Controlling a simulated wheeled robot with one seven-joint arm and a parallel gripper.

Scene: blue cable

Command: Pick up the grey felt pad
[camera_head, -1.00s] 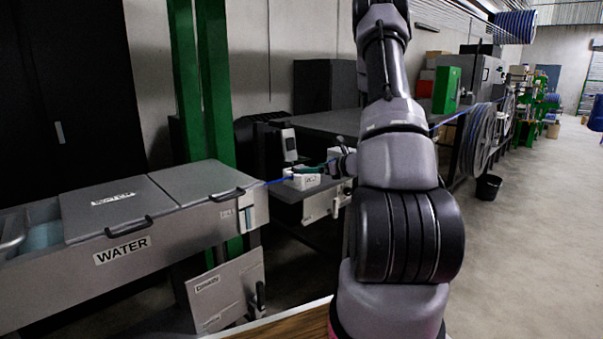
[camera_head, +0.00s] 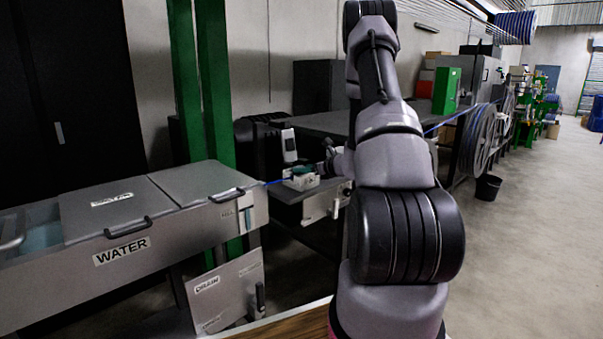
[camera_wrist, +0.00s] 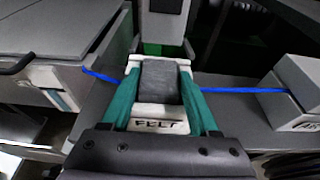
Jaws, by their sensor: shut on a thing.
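The grey felt pad (camera_wrist: 160,82) is a small dark grey block in the wrist view. It sits in a white holder (camera_wrist: 159,119) marked FELT, between my two green fingers. My gripper (camera_wrist: 161,68) is shut on the pad, one finger along each side. In the head view my gripper (camera_head: 299,171) is down at the white holder (camera_head: 301,184), and the pad is too small to make out there. The blue cable (camera_wrist: 105,77) runs to the holder from the left and comes out on the right. Its stretch at the pad is hidden.
A grey trough marked WATER (camera_head: 170,232) stands left of the holder. A light grey box (camera_wrist: 293,98) sits to the right on the same bench. A dark upright unit with a pale front (camera_head: 289,146) stands just behind. Open floor lies at the right.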

